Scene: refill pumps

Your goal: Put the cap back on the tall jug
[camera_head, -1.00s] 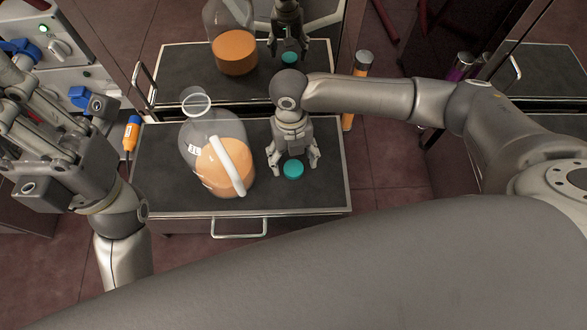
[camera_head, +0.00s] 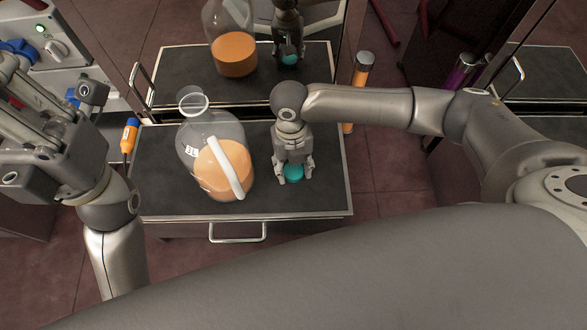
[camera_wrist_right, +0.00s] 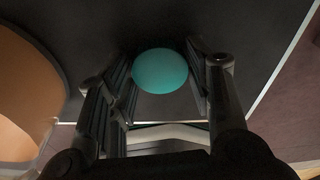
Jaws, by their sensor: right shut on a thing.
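The tall jug (camera_head: 215,155) is clear, with a white handle and orange liquid inside. It stands on the dark worktop, and its round neck (camera_head: 194,101) is uncapped. The teal cap (camera_head: 293,173) is right of the jug, low at the worktop; I cannot tell whether it touches the surface. My right gripper (camera_head: 294,174) points down and is shut on the cap. In the right wrist view the cap (camera_wrist_right: 160,71) sits between the two fingers. My left gripper is at the left edge of the head view; its fingertips are not clearly visible.
The dark worktop (camera_head: 320,195) has a pale rim and is free around the cap. A mirror-like panel behind it reflects the jug and gripper. A grey-topped orange cylinder (camera_head: 362,70) stands behind right.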

